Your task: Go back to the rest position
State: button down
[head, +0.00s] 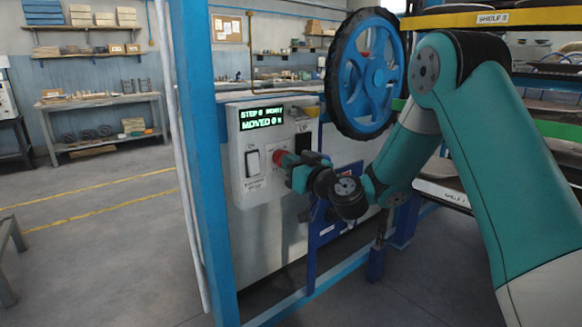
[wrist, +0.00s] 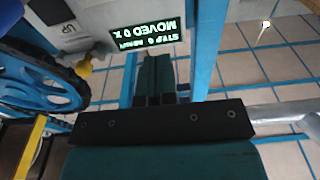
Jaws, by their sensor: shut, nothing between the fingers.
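In the wrist view my gripper's two teal fingers (wrist: 154,70) lie together, shut and empty. The lit display (head: 262,118) on the box has green text reading "MOVED 0"; it appears upside down in the wrist view (wrist: 148,32). A white rocker switch (head: 253,162) sits left of the red button.
A large blue wheel (head: 366,72) with a black rim is above my gripper. A blue post (head: 205,150) stands left of the box. Plate shelves (head: 490,19) are at the right, near my arm. The floor (head: 95,235) at the left is open.

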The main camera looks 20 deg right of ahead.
jog(key=s+a+r+n+g+y+p, duration=0.2)
jog(key=s+a+r+n+g+p, duration=0.15)
jog(key=s+a+g, duration=0.35)
jog(key=s+a+r+n+g+y+p, duration=0.25)
jog(key=s+a+r+g, duration=0.2)
jog(key=s+a, duration=0.45)
jog(key=s+d+r+m+g+h+p, duration=0.1)
jog(key=s+d+g+h+p, duration=0.1)
jog(key=s, duration=0.9)
jog(key=s+d+r+m+g+h+p, duration=0.1)
jog(key=s+d+g+h+p, duration=0.2)
jog(key=s, duration=0.8)
jog(key=shift+d+g+h+p, duration=0.35)
jog(key=shift+g+h+p, duration=0.1)
jog(key=shift+g, duration=0.5)
